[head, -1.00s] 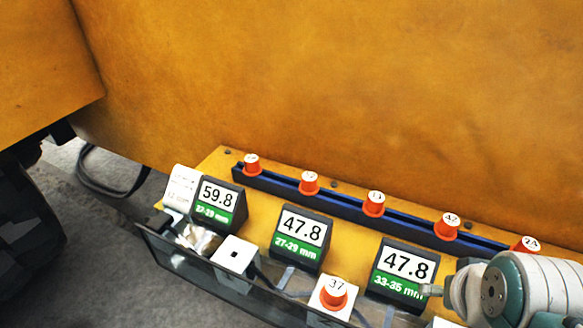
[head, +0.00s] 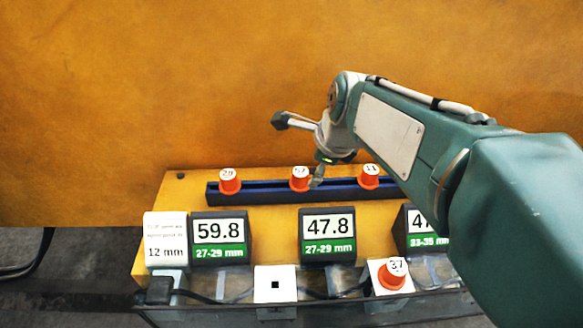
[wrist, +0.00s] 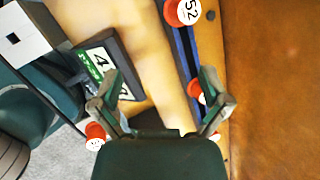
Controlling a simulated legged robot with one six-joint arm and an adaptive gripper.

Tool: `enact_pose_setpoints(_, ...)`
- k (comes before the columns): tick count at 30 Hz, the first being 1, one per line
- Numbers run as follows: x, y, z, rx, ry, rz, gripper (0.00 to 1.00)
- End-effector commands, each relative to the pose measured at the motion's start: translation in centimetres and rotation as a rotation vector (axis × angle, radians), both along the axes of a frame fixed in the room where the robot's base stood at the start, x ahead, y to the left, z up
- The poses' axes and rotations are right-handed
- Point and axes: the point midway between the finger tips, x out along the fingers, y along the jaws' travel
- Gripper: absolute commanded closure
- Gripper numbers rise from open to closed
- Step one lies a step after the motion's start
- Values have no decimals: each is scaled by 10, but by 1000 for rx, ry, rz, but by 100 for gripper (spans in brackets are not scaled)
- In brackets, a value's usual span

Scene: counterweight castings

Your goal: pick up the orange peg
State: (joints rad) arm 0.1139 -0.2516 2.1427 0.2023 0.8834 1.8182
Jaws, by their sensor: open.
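Several orange pegs with numbered white tops are in view. In the head view, three stand in the blue rail: a left peg (head: 229,182), a middle peg (head: 299,180) and a right peg (head: 369,178). Peg 37 (head: 391,275) sits on a white block in front. My gripper (head: 299,150) is open and empty, above the rail near the middle peg. In the wrist view my gripper (wrist: 160,82) has its fingers spread. The peg marked 52 (wrist: 184,11) is beyond them at the top. Another rail peg (wrist: 196,93) is partly hidden by the right finger.
Dark display boxes reading 59.8 (head: 219,240) and 47.8 (head: 328,238) stand in front of the blue rail (head: 265,188). A white block with a square hole (head: 275,284) is at the front. A large orange-brown wall (head: 200,80) rises behind. My arm hides the rail's right end.

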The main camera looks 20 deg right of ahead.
Motion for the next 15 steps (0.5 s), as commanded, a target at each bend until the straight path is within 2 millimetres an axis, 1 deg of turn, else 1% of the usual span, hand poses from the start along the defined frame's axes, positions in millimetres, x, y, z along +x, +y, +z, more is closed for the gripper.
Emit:
enact_pose_setpoints(1, 9, -2, -3, 46, 19, -96, 4)
enact_pose_setpoints(3, 21, -4, -5, 111, 42, -238, 4)
enact_pose_setpoints(7, 38, -4, -10, 211, 82, -461, 4)
enact_pose_setpoints(9, 45, -4, -12, 248, 97, -548, 4)
enact_pose_setpoints(12, 50, -3, -14, 281, 110, -624, 4)
enact_pose_setpoints(15, 54, -2, -19, 293, 116, -653, 4)
